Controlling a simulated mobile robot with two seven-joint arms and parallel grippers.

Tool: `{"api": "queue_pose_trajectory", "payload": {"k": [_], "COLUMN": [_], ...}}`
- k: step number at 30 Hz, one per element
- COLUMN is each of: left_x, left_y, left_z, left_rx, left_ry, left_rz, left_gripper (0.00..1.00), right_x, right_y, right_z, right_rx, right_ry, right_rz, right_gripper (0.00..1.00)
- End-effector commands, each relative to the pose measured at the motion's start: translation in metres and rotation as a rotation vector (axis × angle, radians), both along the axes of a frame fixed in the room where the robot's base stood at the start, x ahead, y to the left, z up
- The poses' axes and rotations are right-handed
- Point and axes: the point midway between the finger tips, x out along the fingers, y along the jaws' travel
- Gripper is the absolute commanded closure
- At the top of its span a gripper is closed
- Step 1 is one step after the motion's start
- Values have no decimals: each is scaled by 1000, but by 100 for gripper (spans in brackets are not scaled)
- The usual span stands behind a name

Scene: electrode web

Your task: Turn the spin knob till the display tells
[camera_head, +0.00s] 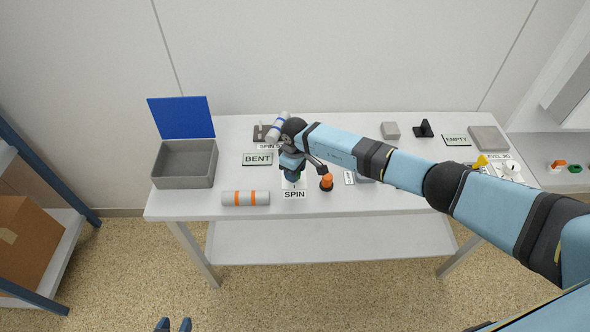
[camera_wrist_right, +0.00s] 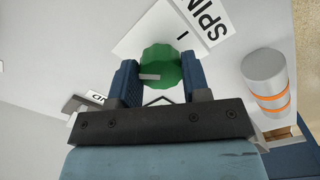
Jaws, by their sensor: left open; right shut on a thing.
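A green knob (camera_wrist_right: 160,68) with a white pointer bar sits on a white plate beside the SPIN label (camera_wrist_right: 208,20). In the wrist view my right gripper (camera_wrist_right: 160,78) has a finger on each side of the knob and is shut on it. In the head view my right gripper (camera_head: 291,172) comes down over the knob, mostly hiding it, just behind the SPIN label (camera_head: 294,195). My left gripper (camera_head: 173,326) shows only its two fingertips, apart and empty, at the bottom edge. I cannot make out a lit display or reading.
A grey and orange striped cylinder (camera_head: 246,198) lies left of the SPIN label. An orange-topped knob (camera_head: 326,182) stands close on the right. A grey box (camera_head: 184,165) with a blue lid and a BENT sign (camera_head: 257,159) are further left. The table's front strip is mostly clear.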

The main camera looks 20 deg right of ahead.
Motion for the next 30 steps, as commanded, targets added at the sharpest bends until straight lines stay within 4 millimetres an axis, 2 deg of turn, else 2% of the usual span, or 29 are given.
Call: {"api": "queue_pose_trajectory", "payload": {"k": [2,3,6,17,23,30], "left_x": [0,0,0,1,1,1], "left_y": [0,0,0,-1,-1,-1], "left_z": [0,0,0,4,9,9], "left_rx": [0,0,0,-2,-2,-2], "left_ry": [0,0,0,-6,-6,-6], "left_rz": [0,0,0,-1,-1,-1], "left_gripper": [57,57,57,57,57,57], "right_x": [1,1,0,0,0,0], "right_y": [0,0,0,0,1,1], "right_z": [0,0,0,6,40,95], "right_rx": [0,0,0,1,3,3], "right_ry": [-1,-1,-1,-1,-2,-3], "right_rz": [0,0,0,1,2,2], "right_gripper": [81,50,31,31,31,31]}}
